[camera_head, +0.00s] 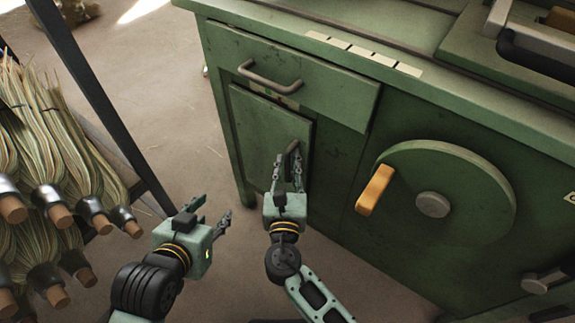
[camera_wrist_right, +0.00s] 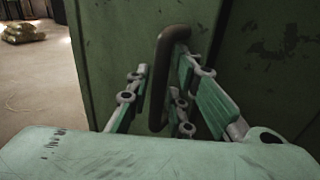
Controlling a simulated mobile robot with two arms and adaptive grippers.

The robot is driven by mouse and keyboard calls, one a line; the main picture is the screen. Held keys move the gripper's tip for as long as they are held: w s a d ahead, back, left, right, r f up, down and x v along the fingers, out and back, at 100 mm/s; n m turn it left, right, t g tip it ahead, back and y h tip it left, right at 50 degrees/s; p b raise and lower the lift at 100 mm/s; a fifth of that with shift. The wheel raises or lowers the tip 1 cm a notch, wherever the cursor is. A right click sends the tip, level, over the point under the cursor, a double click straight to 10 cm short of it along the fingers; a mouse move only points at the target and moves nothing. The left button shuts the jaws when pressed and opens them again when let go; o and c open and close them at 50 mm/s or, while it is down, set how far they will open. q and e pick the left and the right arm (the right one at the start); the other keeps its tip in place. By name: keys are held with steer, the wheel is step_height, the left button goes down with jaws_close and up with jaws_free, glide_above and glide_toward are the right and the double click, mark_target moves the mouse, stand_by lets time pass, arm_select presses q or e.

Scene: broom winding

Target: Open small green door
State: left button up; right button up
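The small green door (camera_head: 262,130) is on the front of the green cabinet, under a drawer, and looks closed. Its vertical grey-brown handle (camera_head: 292,148) is near the door's right edge. My right gripper (camera_head: 288,162) is at this handle. In the right wrist view, the handle (camera_wrist_right: 160,88) stands between the gripper's two fingers, closer to the right one. A gap shows on the left, so the fingers look open around it; contact is unclear. My left gripper (camera_head: 211,211) is open and empty, lower left of the door, over the floor.
A drawer with a bar handle (camera_head: 268,78) is above the door. A round green disc (camera_head: 450,180) with an orange wooden grip (camera_head: 375,190) is to the right. A rack of brooms (camera_head: 60,150) stands at the left. Floor (camera_head: 165,100) is clear between rack and cabinet.

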steer(key=shift+c, duration=0.2)
jaws_close()
stand_by(0.5)
